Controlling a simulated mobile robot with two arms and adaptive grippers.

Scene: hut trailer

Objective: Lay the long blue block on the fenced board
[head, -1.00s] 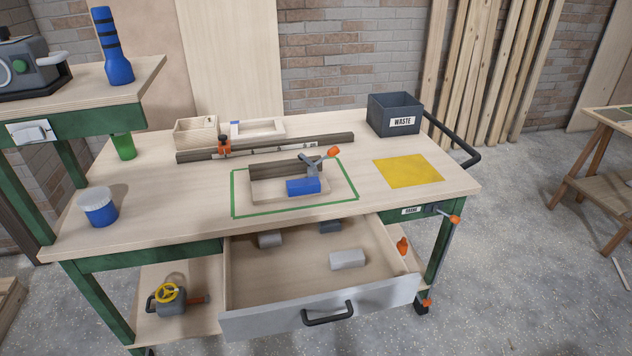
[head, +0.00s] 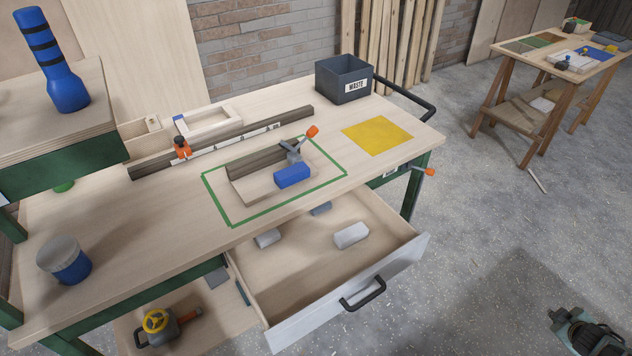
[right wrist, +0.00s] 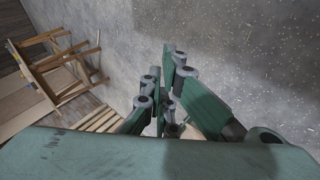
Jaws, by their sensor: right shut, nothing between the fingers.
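The fenced board (head: 258,191) lies on the workbench inside a green outline, with a dark fence along its back edge. A blue block (head: 292,177) sits at the board's right end, beside a clamp (head: 292,152) with an orange handle. I cannot tell whether this is the long blue block; no other blue block is clear. My right gripper (head: 585,332) shows at the head view's lower right, over the floor and away from the bench. Its fingers (right wrist: 168,92) are shut and empty in the right wrist view. My left gripper is not in view.
The bench drawer (head: 300,275) is open, with grey blocks inside. A waste bin (head: 343,80) and yellow mat (head: 377,136) are at the right. A jar (head: 64,260) stands at the left.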

